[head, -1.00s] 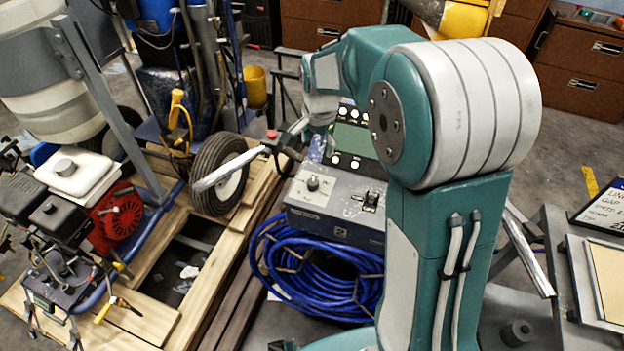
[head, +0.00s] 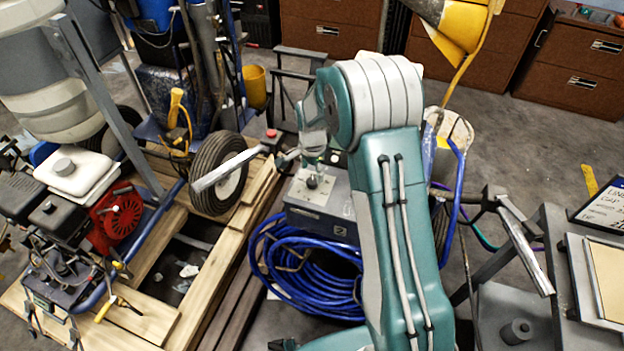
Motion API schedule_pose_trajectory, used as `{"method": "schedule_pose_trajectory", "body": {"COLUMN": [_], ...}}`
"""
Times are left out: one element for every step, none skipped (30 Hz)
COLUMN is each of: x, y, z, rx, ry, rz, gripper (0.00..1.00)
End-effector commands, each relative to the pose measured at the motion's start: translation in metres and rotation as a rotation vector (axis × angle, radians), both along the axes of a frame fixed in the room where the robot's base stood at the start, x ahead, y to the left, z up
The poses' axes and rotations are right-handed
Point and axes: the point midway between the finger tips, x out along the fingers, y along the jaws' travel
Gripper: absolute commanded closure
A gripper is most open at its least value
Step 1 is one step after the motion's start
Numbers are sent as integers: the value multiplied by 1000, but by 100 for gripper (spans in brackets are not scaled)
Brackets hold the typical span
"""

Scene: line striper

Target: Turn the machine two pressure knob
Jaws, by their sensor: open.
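My gripper (head: 314,168) is open and points down at the knob from just above. Its fingertips are small and overlap the knob's plate in the picture, so I cannot tell whether they touch the knob. My arm hides the right part of the panel, including the screen and the switch.
A coiled blue hose (head: 300,268) lies in front of the box. A wheeled machine with a red engine part (head: 119,213) and a tyre (head: 222,178) stands left on wooden pallets (head: 222,268). A grey metal bar (head: 226,168) reaches close to my gripper. A grey table (head: 545,285) stands right.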

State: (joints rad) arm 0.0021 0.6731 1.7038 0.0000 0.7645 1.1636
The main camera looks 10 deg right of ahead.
Motion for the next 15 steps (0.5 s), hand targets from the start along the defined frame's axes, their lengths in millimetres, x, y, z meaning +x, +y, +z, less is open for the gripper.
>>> {"method": "schedule_pose_trajectory", "body": {"x": [-1,-1,-1,-1,-1,-1,-1,-1,0,0,0,0,0,0,0], "y": [0,0,0,0,0,0,0,0,0,0,0,0,0,0,0], "z": [-10,-14,-19,-23,-26,-30,-32,-33,-35,-35,-36,-36,-36,-36,-36], "rx": [0,0,0,0,1,0,1,0,0,0,0,0,0,0,0], "ry": [3,3,3,2,1,2,1,1,0,0,0,-1,-1,-1,-1], "rz": [0,0,0,0,0,1,1,1,1,1,1,1,1,1,1], "gripper": [18,18,18,18,18,18,18,18,18,18,18,18,18,18,18]}}
